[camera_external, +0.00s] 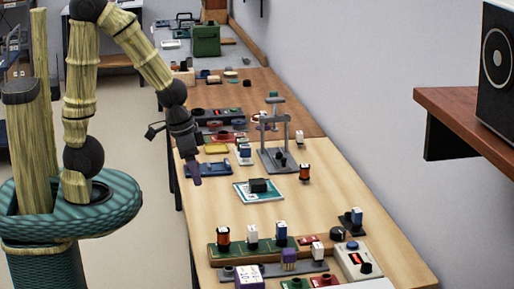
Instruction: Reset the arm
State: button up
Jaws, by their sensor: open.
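My arm rises from its teal base at the left, bends at the top and reaches down to the right. My gripper (195,178) hangs pointing down over the left edge of the long wooden table (325,208). It is open, and I see nothing held in it. A blue tray-like piece (213,169) lies just to its right. The gap between the fingertips is too small to make out.
A grey stand (278,158) rises mid-table. A white-and-teal board with a black block (258,188) lies nearer. A speaker (497,62) stands on a wall shelf (460,108) at right. Floor left of the table is clear.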

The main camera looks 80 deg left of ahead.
jog(key=shift+r, duration=0.1)
jog(key=p+v, duration=0.2)
jog(key=w+p+v, duration=0.1)
jog(key=p+v, duration=0.2)
jog(key=shift+r, duration=0.15)
dwell(1.0)
